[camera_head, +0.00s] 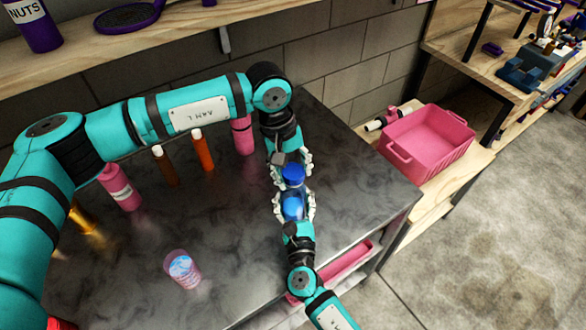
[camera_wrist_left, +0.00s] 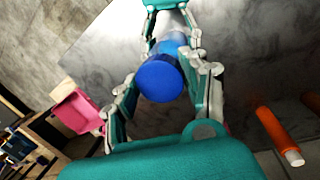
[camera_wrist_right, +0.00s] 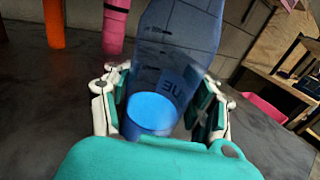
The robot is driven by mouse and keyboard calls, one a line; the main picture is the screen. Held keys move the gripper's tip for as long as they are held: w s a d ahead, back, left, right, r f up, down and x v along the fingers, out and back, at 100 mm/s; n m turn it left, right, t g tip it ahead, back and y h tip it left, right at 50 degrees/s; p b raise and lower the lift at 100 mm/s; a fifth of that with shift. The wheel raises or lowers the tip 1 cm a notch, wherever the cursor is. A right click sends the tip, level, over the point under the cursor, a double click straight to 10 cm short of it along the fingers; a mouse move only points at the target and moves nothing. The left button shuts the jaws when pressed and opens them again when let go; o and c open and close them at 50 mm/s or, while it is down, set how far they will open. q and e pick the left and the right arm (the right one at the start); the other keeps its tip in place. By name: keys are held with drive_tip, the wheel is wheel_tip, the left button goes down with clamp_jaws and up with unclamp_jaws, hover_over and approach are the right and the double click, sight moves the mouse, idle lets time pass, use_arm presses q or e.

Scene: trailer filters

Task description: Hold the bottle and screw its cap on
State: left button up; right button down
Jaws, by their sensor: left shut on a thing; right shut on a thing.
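The blue cap (camera_head: 292,174) is between the fingers of my left gripper (camera_head: 290,166), which is shut on it. The cap shows large and round in the left wrist view (camera_wrist_left: 160,79). My right gripper (camera_head: 294,206) is shut on the translucent blue bottle (camera_head: 293,208), above the table. In the right wrist view the bottle (camera_wrist_right: 182,45) has dark lettering and a bright blue end near the palm. The cap and the bottle are close together and roughly in line. The bottle's neck is hidden, so I cannot tell whether they touch.
On the dark table (camera_head: 220,230) stand a pink bottle (camera_head: 119,187), a brown bottle (camera_head: 164,165), an orange bottle (camera_head: 203,150) and a clear cup (camera_head: 182,269). A pink crate (camera_head: 430,140) is on a wooden bench at the right. The table's front middle is mostly free.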

use_arm(q)
drive_tip(key=m+g, duration=0.1)
drive_tip(key=m, duration=0.5)
drive_tip(key=shift+w+m, duration=0.1)
drive_tip(key=shift+m, duration=0.2)
drive_tip(key=m+y, duration=0.1)
drive_tip(key=m, duration=0.4)
drive_tip(key=shift+m+g, duration=0.3)
drive_tip(key=shift+g, duration=0.1)
drive_tip(key=o, duration=1)
drive_tip(key=shift+r, duration=0.15)
drive_tip(key=shift+s+d+v, duration=0.1)
drive_tip(key=shift+s+v, duration=0.1)
drive_tip(key=shift+v, duration=0.85)
drive_tip(key=shift+s+d+v, duration=0.1)
drive_tip(key=shift+s+v, duration=0.05)
drive_tip(key=shift+v, duration=0.85)
drive_tip(key=shift+r, duration=0.1)
drive_tip(key=shift+c, duration=0.3)
